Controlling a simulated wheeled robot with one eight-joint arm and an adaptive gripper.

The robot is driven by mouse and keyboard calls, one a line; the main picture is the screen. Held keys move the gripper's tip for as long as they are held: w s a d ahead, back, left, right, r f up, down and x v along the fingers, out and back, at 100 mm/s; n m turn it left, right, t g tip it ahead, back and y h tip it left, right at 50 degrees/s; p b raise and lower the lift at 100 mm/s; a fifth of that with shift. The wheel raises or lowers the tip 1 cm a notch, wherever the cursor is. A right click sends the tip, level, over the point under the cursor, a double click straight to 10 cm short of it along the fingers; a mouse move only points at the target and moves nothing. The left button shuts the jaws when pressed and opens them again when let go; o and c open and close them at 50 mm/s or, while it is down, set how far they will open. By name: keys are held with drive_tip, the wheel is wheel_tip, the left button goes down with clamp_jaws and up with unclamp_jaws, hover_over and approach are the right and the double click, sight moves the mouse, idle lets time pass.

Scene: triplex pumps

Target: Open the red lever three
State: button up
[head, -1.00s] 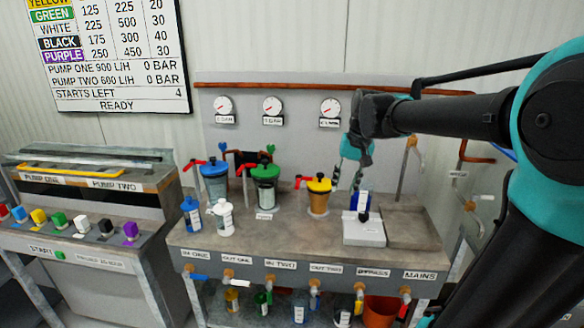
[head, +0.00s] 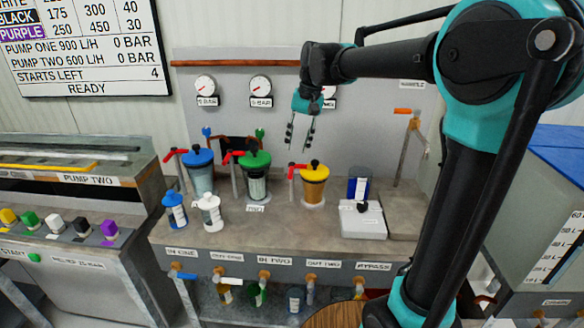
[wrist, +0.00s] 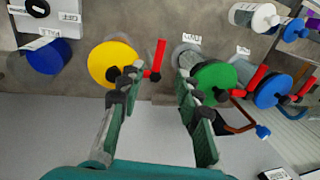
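Three red levers stand beside the lidded canisters on the bench. One (head: 297,169) is at the yellow-lidded canister (head: 314,182), one (head: 234,154) at the green-lidded canister (head: 256,178), and one (head: 174,152) at the blue-lidded canister (head: 199,170). I cannot read which is numbered three. My gripper (head: 300,142) is open and empty, raised above the bench near the yellow canister. In the wrist view its fingers (wrist: 159,82) point toward the bench, with the red lever by the yellow lid (wrist: 159,55) showing between and beyond the fingertips.
Blue and white bottles (head: 210,212) stand at the bench front. A pale scale (head: 362,220) with a blue container (head: 359,187) is at right. Gauges (head: 260,85) line the back panel. A pump console (head: 70,200) is left and a tank (head: 545,215) right.

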sight(291, 172)
drive_tip(key=f, duration=0.3)
drive_tip(key=a+f, duration=0.1)
drive_tip(key=f, duration=0.5)
drive_tip(key=shift+a, duration=0.35)
clamp_jaws()
